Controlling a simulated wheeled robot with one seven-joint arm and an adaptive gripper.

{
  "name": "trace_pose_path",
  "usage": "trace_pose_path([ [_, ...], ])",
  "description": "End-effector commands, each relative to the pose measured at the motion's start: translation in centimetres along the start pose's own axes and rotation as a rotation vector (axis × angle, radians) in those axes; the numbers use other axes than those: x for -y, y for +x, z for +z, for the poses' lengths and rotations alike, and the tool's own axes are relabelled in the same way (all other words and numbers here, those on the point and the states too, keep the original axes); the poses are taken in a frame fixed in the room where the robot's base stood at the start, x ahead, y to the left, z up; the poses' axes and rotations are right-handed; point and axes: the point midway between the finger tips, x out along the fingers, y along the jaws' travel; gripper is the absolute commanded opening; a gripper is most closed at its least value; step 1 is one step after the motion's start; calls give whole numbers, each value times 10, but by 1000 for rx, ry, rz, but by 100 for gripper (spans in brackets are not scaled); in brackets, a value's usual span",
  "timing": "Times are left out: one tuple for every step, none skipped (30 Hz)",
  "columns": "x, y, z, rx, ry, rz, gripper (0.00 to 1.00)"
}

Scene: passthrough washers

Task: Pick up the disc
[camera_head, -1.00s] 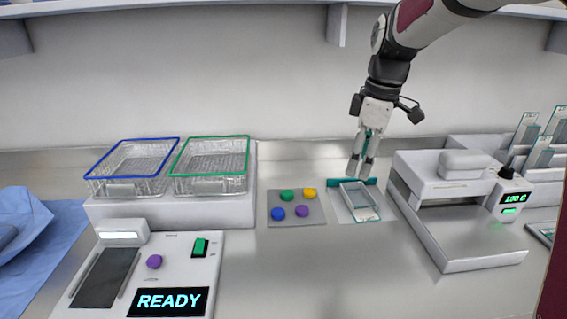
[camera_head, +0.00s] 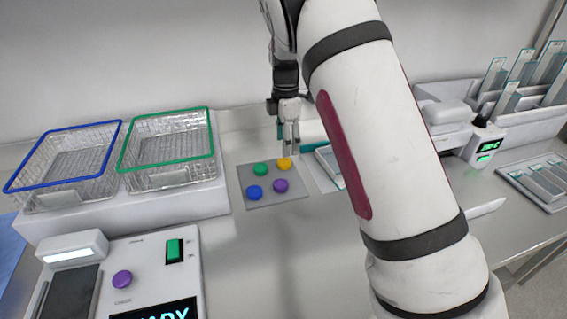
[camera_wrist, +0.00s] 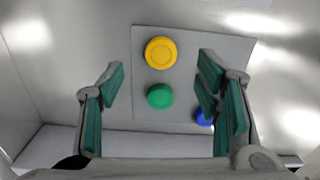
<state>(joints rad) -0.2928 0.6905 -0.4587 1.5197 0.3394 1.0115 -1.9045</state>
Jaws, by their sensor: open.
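Several coloured discs rest on a grey mat (camera_head: 262,200): a green disc (camera_head: 261,169), a yellow disc (camera_head: 284,163), a blue disc (camera_head: 254,192) and a purple disc (camera_head: 280,185). My gripper (camera_head: 290,150) is open and empty, above the mat's back right corner. In the wrist view, the yellow disc (camera_wrist: 161,53) and the green disc (camera_wrist: 159,96) lie between the spread fingers of my gripper (camera_wrist: 158,80), apart from them. The blue disc (camera_wrist: 203,118) is partly hidden behind the right finger. I cannot see the purple disc there.
Two wire baskets, blue-rimmed (camera_head: 68,165) and green-rimmed (camera_head: 168,150), stand on a raised block at left. A white device with a purple knob (camera_head: 122,278) is in front. My arm partly hides a slide tray (camera_head: 326,165). A slide rack (camera_head: 525,95) stands at right.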

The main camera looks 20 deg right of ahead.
Motion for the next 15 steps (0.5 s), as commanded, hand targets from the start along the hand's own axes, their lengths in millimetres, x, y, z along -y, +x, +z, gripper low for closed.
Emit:
trace_pose_path([
  [1, 5, 0, 1, 1, -1, 58],
  [0, 7, 0, 1, 1, -1, 58],
  [0, 8, 0, 1, 1, 0, 58],
  [0, 10, 0, 1, 1, 0, 58],
  [1, 11, 0, 0, 1, -1, 58],
  [1, 14, -1, 0, 0, -2, 58],
  [1, 18, -1, 1, 0, -3, 58],
  [1, 22, -2, 2, 0, -4, 58],
  [2, 27, -2, 2, 1, -3, 58],
  [2, 32, -3, 2, 0, -4, 58],
  [2, 37, -4, 2, 0, -4, 58],
  [2, 42, -4, 3, 0, -3, 58],
  [1, 46, -4, 2, 2, -2, 58],
  [1, 50, -4, 2, 2, -2, 58],
  [1, 54, -4, 1, 1, -2, 58],
])
